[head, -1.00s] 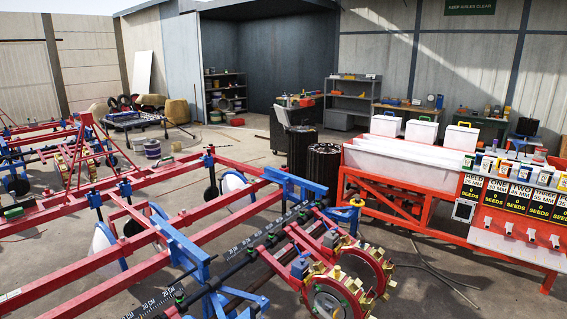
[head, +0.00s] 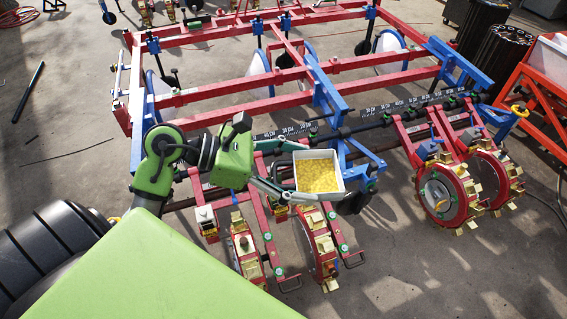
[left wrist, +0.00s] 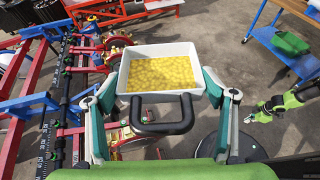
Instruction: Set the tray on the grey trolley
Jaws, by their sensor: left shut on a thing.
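A white tray (head: 335,158) filled with yellow grains (head: 318,176) is held level by my left gripper (head: 290,182) above the red and blue planter. In the left wrist view the tray (left wrist: 190,53) has a dark handle (left wrist: 160,129) on its near side. The fingers of my left gripper (left wrist: 160,105) stand on both sides of the handle end, shut on the tray. What seems to be my right gripper (left wrist: 262,113) shows small at the right of the left wrist view; its jaws are unclear. I cannot make out a grey trolley in the current views.
The planter frame (head: 220,92) with red seed wheels (head: 445,195) lies under and around the tray. Black ribbed bins (head: 503,50) and an orange-framed stand (head: 540,95) are at upper right. A blue table (left wrist: 285,42) shows in the left wrist view. Concrete floor is open at lower right.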

